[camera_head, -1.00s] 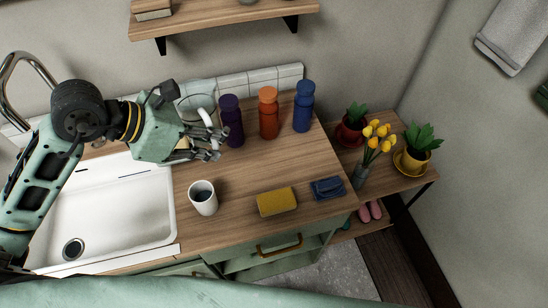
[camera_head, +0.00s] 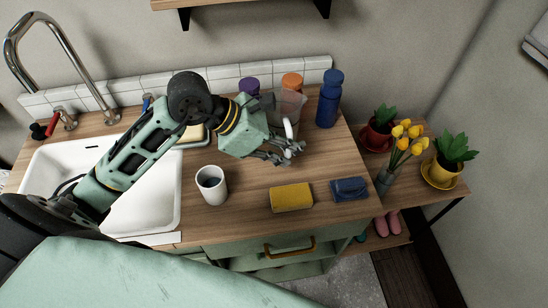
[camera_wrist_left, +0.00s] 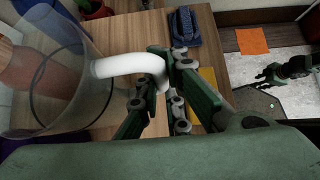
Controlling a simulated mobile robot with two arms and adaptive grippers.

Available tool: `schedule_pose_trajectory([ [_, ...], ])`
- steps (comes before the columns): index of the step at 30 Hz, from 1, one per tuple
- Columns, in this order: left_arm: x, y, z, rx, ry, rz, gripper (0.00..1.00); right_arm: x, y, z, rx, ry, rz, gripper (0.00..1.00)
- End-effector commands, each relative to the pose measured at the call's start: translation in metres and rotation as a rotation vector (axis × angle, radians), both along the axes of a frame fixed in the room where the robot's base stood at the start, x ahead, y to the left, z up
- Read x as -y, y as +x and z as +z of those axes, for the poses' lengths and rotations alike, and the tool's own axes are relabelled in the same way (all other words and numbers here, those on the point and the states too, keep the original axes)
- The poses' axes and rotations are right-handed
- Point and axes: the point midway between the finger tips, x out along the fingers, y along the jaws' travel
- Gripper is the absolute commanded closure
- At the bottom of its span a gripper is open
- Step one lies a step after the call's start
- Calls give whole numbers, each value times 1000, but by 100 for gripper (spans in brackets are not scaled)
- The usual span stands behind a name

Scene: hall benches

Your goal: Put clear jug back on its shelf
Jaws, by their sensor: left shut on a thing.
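The clear jug (camera_head: 288,101) is see-through with a white handle (camera_head: 288,129). In the head view it is in front of the orange bottle and partly hides it. My left gripper (camera_head: 290,150) is shut on the jug's handle. In the left wrist view the jug (camera_wrist_left: 50,75) fills the left side, and its white handle (camera_wrist_left: 120,66) runs between my left fingers (camera_wrist_left: 165,85). I cannot tell whether the jug's base touches the counter. A wooden wall shelf (camera_head: 240,4) shows at the top edge. My right gripper (camera_wrist_left: 272,76) is small at the right of the wrist view.
Purple (camera_head: 249,86), orange (camera_head: 292,81) and blue (camera_head: 329,98) bottles stand at the back of the counter (camera_head: 245,215). The sink (camera_head: 145,205) is left; potted plants (camera_head: 442,165) are right.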

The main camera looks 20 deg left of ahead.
Motion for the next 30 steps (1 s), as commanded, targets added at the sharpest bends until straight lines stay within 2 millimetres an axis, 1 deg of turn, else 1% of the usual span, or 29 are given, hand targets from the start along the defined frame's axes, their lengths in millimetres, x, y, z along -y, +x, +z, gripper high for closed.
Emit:
schedule_pose_trajectory([
  [1,-9,-1,-5,-5,0,3,100,0,0,2,-1,0,0,67],
  [3,-19,-1,-11,-4,-1,3,100,0,0,4,-1,0,0,67],
  [7,-30,-1,-17,-1,-2,0,100,0,-1,5,-1,1,0,67],
  [10,-31,-1,-24,-2,-4,-1,100,-1,-1,7,-1,1,0,67],
  [15,-31,-1,-49,-2,-4,1,100,-2,-2,12,-3,2,0,67],
  [18,-31,-1,-57,0,-3,0,100,-3,-2,13,-3,3,0,67],
  [26,-31,0,-59,3,-1,-1,100,-5,-3,12,-3,5,1,67],
  [29,-31,0,-62,2,-1,-1,100,-5,-3,8,-3,5,1,67],
  [30,-31,-1,-62,2,0,-1,93,-5,-3,9,-3,5,2,67],
])
